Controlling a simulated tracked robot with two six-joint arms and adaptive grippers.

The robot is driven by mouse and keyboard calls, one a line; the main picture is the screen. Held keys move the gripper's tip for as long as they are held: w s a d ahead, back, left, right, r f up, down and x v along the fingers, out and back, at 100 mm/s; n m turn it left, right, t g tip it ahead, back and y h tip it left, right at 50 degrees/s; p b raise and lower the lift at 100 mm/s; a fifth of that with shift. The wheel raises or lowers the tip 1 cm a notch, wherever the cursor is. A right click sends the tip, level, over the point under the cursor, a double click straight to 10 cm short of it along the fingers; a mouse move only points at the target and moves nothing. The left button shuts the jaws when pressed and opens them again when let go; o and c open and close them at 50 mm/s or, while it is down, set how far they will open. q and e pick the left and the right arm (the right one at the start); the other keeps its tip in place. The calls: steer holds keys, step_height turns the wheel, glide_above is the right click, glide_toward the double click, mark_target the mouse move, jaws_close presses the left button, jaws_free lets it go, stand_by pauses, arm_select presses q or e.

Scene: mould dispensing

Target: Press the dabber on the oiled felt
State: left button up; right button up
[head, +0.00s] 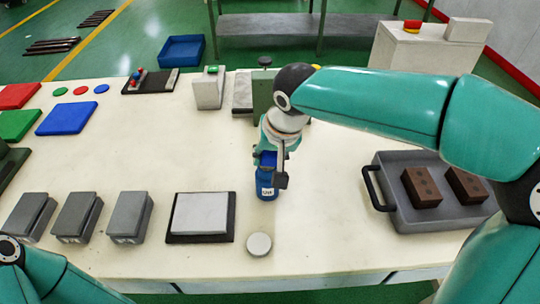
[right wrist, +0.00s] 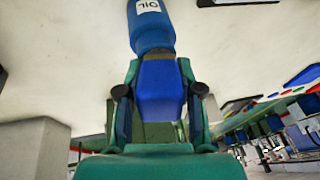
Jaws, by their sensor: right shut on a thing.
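My right gripper (head: 268,160) is shut on the top part of a blue oil bottle (head: 266,185), which hangs upright below it or stands on the table; I cannot tell which. In the right wrist view the fingers (right wrist: 160,95) flank a bright blue block, with the bottle (right wrist: 152,30) and its OIL label beyond. A pale felt pad (head: 200,213) lies on a dark tray (head: 174,238) at front centre, left of the bottle. A small pale round piece (head: 259,244) sits right of the tray; I cannot tell if it is the dabber. My left gripper is out of view.
Several grey blocks (head: 76,217) stand at front left. A grey handled tray (head: 420,219) with two brown blocks (head: 421,187) is at right. Coloured plates (head: 66,118) lie at back left. The table (head: 150,165) is clear between the back row and the felt.

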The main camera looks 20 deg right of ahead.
stand_by(0.4)
steer(key=shift+r+p, duration=2.8)
steer(key=shift+r, duration=0.7)
steer(key=shift+f, duration=0.1)
